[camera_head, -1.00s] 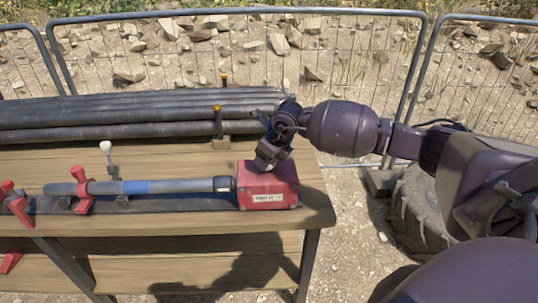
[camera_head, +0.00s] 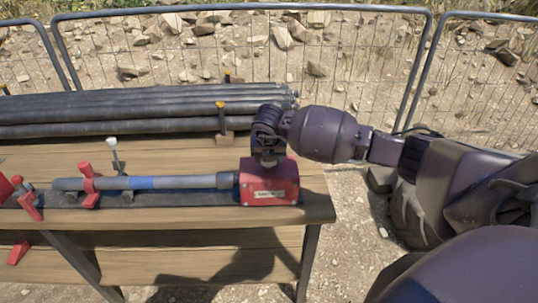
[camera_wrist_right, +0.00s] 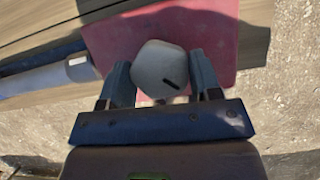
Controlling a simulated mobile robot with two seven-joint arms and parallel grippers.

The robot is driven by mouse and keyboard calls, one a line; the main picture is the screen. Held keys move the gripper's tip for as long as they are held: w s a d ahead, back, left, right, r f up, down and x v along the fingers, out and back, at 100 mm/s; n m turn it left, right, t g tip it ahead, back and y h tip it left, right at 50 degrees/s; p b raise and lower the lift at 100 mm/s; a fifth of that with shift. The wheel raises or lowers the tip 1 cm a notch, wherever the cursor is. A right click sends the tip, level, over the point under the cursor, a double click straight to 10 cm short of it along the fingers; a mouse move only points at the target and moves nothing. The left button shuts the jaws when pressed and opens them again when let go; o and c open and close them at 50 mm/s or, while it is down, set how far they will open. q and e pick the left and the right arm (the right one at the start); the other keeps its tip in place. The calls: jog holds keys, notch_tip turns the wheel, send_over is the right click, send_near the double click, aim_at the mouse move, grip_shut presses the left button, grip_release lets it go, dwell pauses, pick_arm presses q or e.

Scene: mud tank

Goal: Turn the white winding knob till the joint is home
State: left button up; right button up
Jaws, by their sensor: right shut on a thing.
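The white winding knob (camera_wrist_right: 158,66) is a pale, rounded block with a dark slot, on top of a red box (camera_wrist_right: 218,30). My right gripper (camera_wrist_right: 162,82) has a finger on each side of the knob and is shut on it. In the head view my right gripper (camera_head: 268,160) comes down onto the red box (camera_head: 270,190) and hides most of the knob. A grey pipe (camera_head: 190,182) with a blue band (camera_head: 143,183) runs left from the box. I cannot tell how far its joint is closed. My left gripper is out of view.
Red clamps (camera_head: 89,186) hold the pipe on a wooden bench (camera_head: 200,219). A white-topped lever (camera_head: 112,144) stands behind it. Black pipes (camera_head: 120,115) lie at the back, with a yellow-topped post (camera_head: 220,106) near my wrist. A mesh fence (camera_head: 360,60) stands beyond.

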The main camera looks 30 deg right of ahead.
jog(key=shift+m+g+h, duration=0.3)
jog(key=shift+m, duration=0.7)
jog(key=o, duration=0.9)
jog(key=v, duration=1)
jog(key=shift+r, duration=0.4)
jog(key=shift+a, duration=0.15)
